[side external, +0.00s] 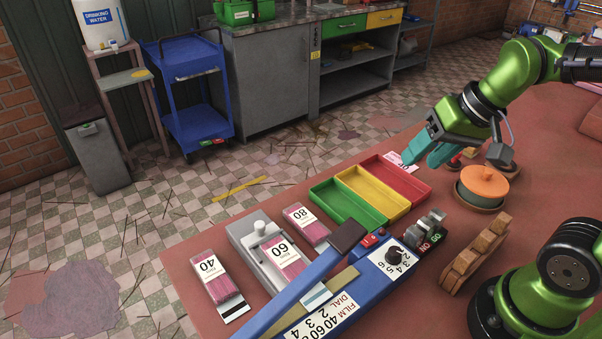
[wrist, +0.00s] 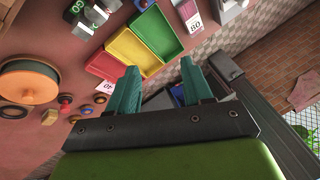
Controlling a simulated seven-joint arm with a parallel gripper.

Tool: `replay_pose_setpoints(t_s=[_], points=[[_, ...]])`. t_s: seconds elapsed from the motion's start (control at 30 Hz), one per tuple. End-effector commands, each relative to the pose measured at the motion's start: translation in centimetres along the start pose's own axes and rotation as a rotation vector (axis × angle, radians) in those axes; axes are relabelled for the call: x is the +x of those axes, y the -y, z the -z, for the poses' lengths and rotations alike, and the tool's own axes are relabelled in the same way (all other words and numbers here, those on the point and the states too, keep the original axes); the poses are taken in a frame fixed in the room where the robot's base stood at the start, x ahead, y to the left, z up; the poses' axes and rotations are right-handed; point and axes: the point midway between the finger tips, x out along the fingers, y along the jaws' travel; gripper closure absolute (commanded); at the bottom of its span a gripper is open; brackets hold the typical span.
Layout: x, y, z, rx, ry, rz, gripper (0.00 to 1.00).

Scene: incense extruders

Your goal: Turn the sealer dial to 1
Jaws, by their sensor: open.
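The blue sealer (side external: 362,288) lies near the front of the red table, its long blue arm (side external: 300,293) running along it. Its black dial (side external: 395,255) sits on a white plate with numbers; 3 to 6 are readable, the 1 is not. I cannot tell where the dial points. My gripper (side external: 432,148) is open and empty, well above and behind the dial, near the red tray. In the wrist view, its teal fingers (wrist: 160,76) are spread apart with nothing between them. The dial cannot be made out there.
Green (side external: 345,217), yellow and red trays (side external: 415,190) lie behind the sealer. An orange-lidded pot (side external: 484,182) and a wooden rack (side external: 474,255) stand right. Pink packs marked 40 (side external: 220,280), 60 and 80 lie left.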

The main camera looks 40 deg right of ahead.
Motion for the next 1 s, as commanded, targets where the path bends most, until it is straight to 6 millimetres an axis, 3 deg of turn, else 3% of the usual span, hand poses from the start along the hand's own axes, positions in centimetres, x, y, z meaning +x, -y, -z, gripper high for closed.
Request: replay_pose_setpoints(t_s=[0.2, 0.4, 0.53, 0.67, 1.0], points=[[2.8, -0.6, 1.2, 0.281, 0.349, -0.159, 0.45], [2.5, 0.1, 1.4, 0.522, 0.564, -0.278, 0.45], [1.6, 0.6, 0.9, 0.586, 0.604, -0.300, 0.45], [2.2, 0.6, 0.1, 0.600, 0.615, -0.306, 0.45], [7.4, 0.0, -4.1, 0.598, 0.619, -0.308, 0.45]])
